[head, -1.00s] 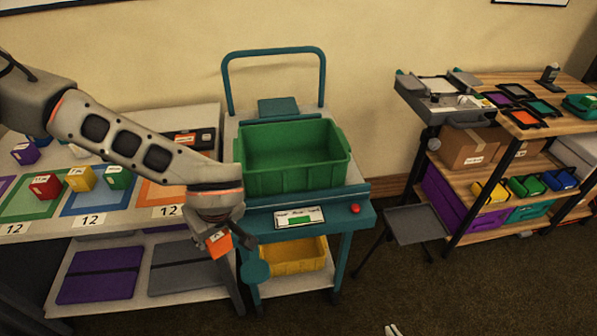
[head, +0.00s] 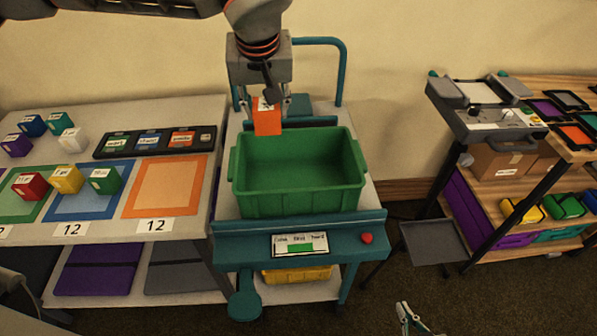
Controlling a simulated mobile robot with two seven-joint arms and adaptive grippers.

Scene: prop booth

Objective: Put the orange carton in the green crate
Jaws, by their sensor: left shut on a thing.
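The orange carton (head: 267,122) is held in my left gripper (head: 268,104), whose fingers are closed on its sides. The carton hangs over the back edge of the green crate (head: 298,200), toward its left half, apart from the crate floor. The crate is open at the top, looks empty, and stands on the teal cart (head: 240,247). My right gripper (head: 410,318) shows only as fingertips at the bottom edge, apart from the cart; its fingers look spread, with nothing seen between them.
A table at left holds several small cubes (head: 66,179), coloured mats (head: 168,187) and a dark label tray (head: 155,142). The cart's teal handle (head: 343,70) rises behind the crate. A grey device (head: 485,110) and wooden shelves (head: 515,165) stand at right.

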